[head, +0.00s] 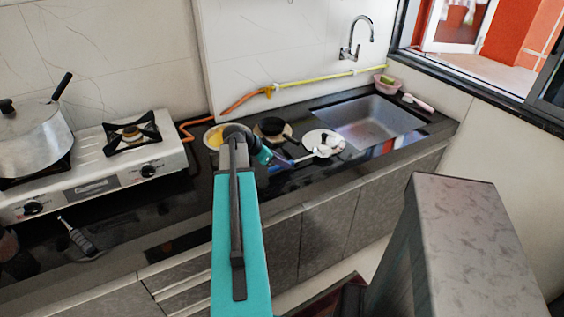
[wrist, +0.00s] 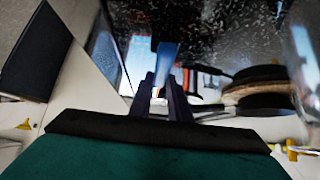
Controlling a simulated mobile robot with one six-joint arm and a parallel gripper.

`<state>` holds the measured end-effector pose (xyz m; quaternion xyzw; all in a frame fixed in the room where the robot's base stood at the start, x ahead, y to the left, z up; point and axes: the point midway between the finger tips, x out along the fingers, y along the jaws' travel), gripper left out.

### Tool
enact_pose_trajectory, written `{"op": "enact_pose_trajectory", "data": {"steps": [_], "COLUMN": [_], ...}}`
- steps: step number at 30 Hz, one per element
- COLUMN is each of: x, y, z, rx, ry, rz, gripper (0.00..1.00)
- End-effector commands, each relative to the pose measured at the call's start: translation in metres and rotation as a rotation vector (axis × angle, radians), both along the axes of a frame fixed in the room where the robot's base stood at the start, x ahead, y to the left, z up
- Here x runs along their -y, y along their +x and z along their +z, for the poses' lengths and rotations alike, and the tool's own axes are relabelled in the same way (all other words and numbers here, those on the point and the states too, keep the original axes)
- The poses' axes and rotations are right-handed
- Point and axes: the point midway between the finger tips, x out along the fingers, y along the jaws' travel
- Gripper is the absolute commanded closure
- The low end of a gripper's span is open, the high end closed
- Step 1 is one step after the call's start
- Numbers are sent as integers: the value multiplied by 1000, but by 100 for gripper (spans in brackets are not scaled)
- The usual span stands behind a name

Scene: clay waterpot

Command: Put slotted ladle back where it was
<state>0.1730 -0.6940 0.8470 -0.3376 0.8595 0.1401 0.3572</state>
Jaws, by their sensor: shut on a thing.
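My gripper (wrist: 161,84) is shut on a narrow blue handle (wrist: 166,58), which I take to be the slotted ladle's. In the head view, my arm reaches over the counter and a bit of blue (head: 279,169) shows by the gripper, left of a white plate (head: 311,137). The ladle's slotted head is not clearly visible in either view. Whether the ladle touches the counter I cannot tell.
A black pan (head: 271,126) and a yellowish bowl (head: 213,137) stand near the wall. The sink (head: 370,122) is to the right, the gas stove (head: 100,165) with a pot (head: 30,138) to the left. A dark-handled utensil (head: 80,239) lies at the counter's left front.

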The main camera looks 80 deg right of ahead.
Motion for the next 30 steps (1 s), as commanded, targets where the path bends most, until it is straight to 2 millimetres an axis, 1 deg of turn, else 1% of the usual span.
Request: {"op": "enact_pose_trajectory", "data": {"steps": [1,3,4,17,23,30], "x": [0,0,0,-2,-9,-24], "y": [0,0,0,2,10,27], "z": [0,0,0,3,13,35], "rx": [1,1,1,0,1,1], "ry": [1,1,1,-1,-1,-1], "rz": [0,0,0,1,1,3], "gripper": [78,66,65,65,65,65]}}
